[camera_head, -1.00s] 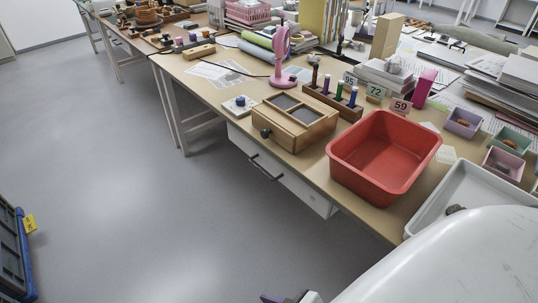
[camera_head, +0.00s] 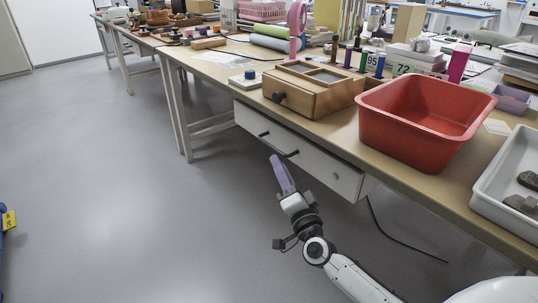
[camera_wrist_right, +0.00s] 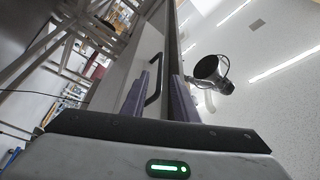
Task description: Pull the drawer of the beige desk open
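The beige desk (camera_head: 400,170) runs from the upper left to the lower right. Its white drawer (camera_head: 318,165) hangs under the top and looks shut. The drawer has a dark bar handle (camera_head: 278,146). My right gripper (camera_head: 280,162), with purple fingers, is in front of the drawer, just below the handle in the head view. In the right wrist view the fingers (camera_wrist_right: 160,90) are spread apart, with the black handle (camera_wrist_right: 156,76) showing between them, farther ahead. I cannot tell contact; nothing is seen gripped. My left gripper is out of view.
A wooden box (camera_head: 310,92), a red basin (camera_head: 415,122) and a white tray (camera_head: 500,190) stand on the desk above and beside the drawer. A black cable (camera_head: 395,238) hangs to the floor.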

